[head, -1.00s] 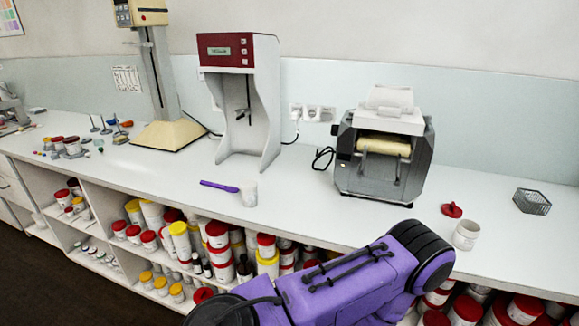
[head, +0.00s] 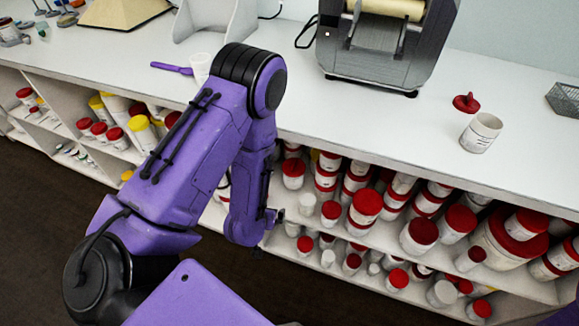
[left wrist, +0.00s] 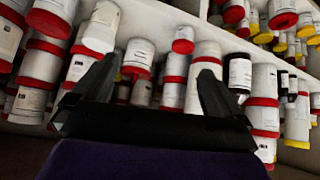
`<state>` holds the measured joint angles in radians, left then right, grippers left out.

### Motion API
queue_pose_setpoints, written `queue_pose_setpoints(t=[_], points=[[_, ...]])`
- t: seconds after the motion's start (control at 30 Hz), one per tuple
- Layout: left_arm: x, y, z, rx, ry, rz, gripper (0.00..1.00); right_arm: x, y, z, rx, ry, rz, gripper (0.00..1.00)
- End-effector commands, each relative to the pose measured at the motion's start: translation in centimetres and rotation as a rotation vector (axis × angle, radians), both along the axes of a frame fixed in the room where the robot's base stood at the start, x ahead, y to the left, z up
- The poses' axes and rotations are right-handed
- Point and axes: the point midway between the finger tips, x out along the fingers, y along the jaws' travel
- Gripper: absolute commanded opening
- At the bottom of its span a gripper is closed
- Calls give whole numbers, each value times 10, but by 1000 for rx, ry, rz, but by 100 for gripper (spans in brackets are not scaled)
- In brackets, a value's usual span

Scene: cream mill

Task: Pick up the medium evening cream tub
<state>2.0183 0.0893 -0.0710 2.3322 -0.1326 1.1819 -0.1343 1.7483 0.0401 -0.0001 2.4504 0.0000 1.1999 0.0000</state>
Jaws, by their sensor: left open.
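Several white tubs with red lids stand on the shelves under the counter, one of them a larger tub (head: 365,207). Their labels are too small to read, so I cannot tell which is the medium evening cream tub. My left gripper (head: 274,216) is low in front of the shelves, mostly hidden by its own arm. In the left wrist view, the gripper (left wrist: 157,72) is open and empty, and the picture looks upside down. White tubs, one of them a red-lidded tub (left wrist: 173,82), show beyond and between its fingers, apart from them. My right gripper is not in view.
An open white tub (head: 480,132) and a red lid (head: 467,102) sit on the counter (head: 400,125). A grey roller machine (head: 385,50), wire basket (head: 565,98), small cup (head: 201,67) and purple spatula (head: 172,68) are also there. The shelves are crowded; the floor before them is clear.

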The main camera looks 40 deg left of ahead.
Motion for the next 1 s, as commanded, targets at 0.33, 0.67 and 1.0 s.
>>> queue_pose_setpoints(t=[0.33, 0.67, 1.0], points=[[155, 35, -19, 169, -397, -169, 100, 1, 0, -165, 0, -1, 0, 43], [168, 37, -55, 193, -432, -190, 100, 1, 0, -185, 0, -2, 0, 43], [187, 41, -92, 193, -437, -189, 100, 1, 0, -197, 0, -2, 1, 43]])
